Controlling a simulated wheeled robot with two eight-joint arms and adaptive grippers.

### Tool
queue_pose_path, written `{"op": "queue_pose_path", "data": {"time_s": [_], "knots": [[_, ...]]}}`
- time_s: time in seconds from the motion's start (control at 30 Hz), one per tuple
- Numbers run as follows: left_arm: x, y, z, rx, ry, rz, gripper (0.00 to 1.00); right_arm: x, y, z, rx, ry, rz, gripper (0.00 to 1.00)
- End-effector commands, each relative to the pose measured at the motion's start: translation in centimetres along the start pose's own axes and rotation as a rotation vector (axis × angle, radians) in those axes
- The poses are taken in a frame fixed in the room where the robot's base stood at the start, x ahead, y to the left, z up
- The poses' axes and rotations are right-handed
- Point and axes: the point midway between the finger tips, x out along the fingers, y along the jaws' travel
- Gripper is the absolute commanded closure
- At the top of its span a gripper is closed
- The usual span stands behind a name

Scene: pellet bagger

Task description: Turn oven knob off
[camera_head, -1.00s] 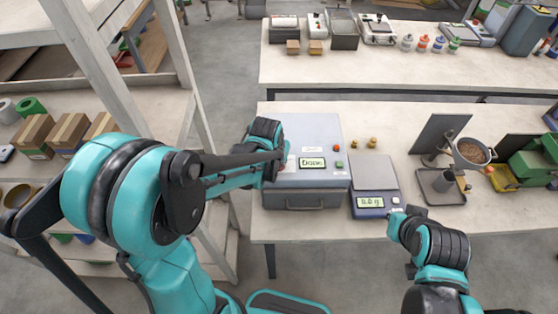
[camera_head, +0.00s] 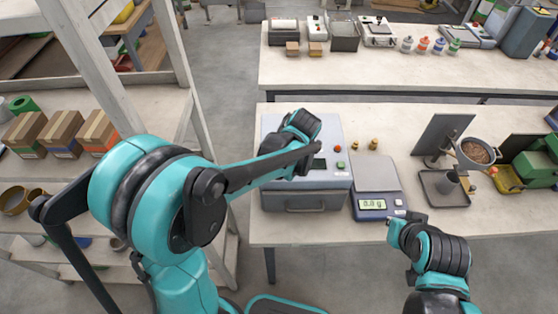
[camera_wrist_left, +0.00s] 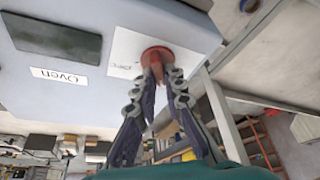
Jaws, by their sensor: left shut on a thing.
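The oven (camera_head: 305,201) is a grey-blue box on the near table. In the left wrist view, its red round knob (camera_wrist_left: 156,52) sits on a white label plate (camera_wrist_left: 125,52), close to a dark display (camera_wrist_left: 55,38) and an "Oven" label (camera_wrist_left: 59,78). My left gripper (camera_wrist_left: 160,73) is shut on the knob, with its fingers on both sides of the knob's grip. In the head view my left arm hides the knob and fingertips; the oven's display (camera_head: 319,164) looks dark and partly covered. My right gripper (camera_head: 408,217) is by the table's front edge, its fingers too small to judge.
A scale (camera_head: 373,204) reading about 0.0 g stands right of the oven. Two small brass pieces (camera_head: 373,144) lie behind it. A pan of pellets (camera_head: 476,151) is farther right. A wooden shelf rack (camera_head: 118,97) stands left of the table.

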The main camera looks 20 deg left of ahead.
Motion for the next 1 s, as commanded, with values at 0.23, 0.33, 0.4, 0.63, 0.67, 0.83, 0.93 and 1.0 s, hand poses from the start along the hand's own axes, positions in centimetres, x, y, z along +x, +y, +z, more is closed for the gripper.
{"op": "queue_pose_path", "data": {"time_s": [0.23,0.33,0.4,0.63,0.67,0.83,0.93,1.0], "knots": [[0.07,0.15,0.00,-0.192,0.000,-0.079,1.00,0.47,0.00,0.34,0.000,0.000,0.000,1.00],[0.05,0.14,0.01,-0.256,-0.001,-0.105,1.00,0.58,0.00,0.42,0.000,0.000,0.000,1.00],[0.03,0.13,0.01,-0.295,-0.001,-0.121,1.00,0.65,0.00,0.46,0.000,0.000,0.000,1.00],[0.02,0.13,0.01,-0.382,-0.001,-0.157,1.00,0.78,0.00,0.56,0.000,0.000,0.000,1.00],[0.02,0.13,0.01,-0.388,-0.001,-0.159,1.00,0.79,0.00,0.56,0.000,0.000,0.000,1.00],[0.00,0.12,0.01,-0.413,-0.002,-0.169,1.00,0.82,0.00,0.58,0.000,0.000,0.000,1.00],[-0.01,0.11,0.01,-0.418,-0.002,-0.172,1.00,0.82,0.00,0.59,0.000,0.000,0.000,1.00],[-0.01,0.11,0.02,-0.419,-0.002,-0.172,1.00,0.82,0.00,0.59,0.000,0.000,0.000,1.00]]}}
